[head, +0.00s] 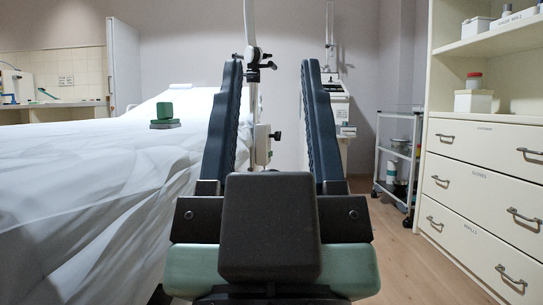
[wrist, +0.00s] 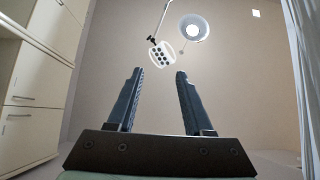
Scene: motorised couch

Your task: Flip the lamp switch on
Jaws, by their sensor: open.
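My gripper (head: 271,64) is open and empty, its two dark ribbed fingers pointing away over the floor beside the couch. It also shows in the wrist view (wrist: 159,72). In the wrist view, a round white lamp head (wrist: 194,28) with a bright centre and a white panel with several dark discs (wrist: 162,54) hang above and beyond the fingertips. In the head view, a pale pole (head: 249,22) with a dark clamp (head: 258,62) rises between the fingers. A small pale box (head: 263,144) with a dark knob is beyond them, apart from the fingers. I cannot tell which part is the lamp switch.
The white-sheeted couch (head: 80,190) fills the left, with green blocks (head: 164,111) on it. A drawer cabinet (head: 485,175) stands at right. A trolley (head: 397,150) is at the back right. Open wooden floor (head: 400,250) lies between my gripper and the cabinet.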

